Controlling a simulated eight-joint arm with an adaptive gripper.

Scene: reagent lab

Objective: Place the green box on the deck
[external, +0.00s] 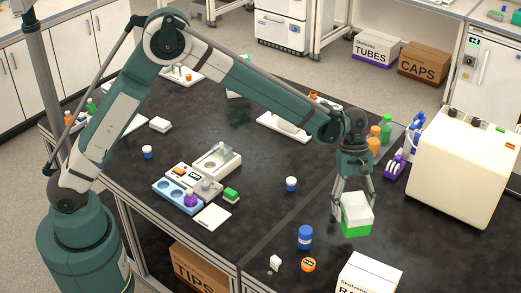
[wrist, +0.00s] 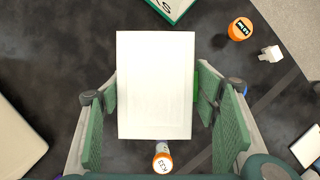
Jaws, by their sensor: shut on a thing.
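My gripper (external: 353,190) is shut on a box with a white top and a green lower part, the green box (external: 356,228), at the right of the table. It hangs upright below the gripper and seems to be above the dark tabletop; the exact gap is unclear. In the wrist view the white top of the green box (wrist: 155,85) fills the middle between the finger pads, with a sliver of green at its right edge. The deck (external: 175,197) appears to be the blue and cream compartment module left of centre, well left of my gripper, holding a purple bottle.
A blue bottle (external: 305,237), an orange-topped jar (external: 308,264) and a small white cube (external: 275,262) stand near the front edge. A large cream machine (external: 462,165) is right of my gripper. A small green item (external: 231,194) sits beside the deck.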

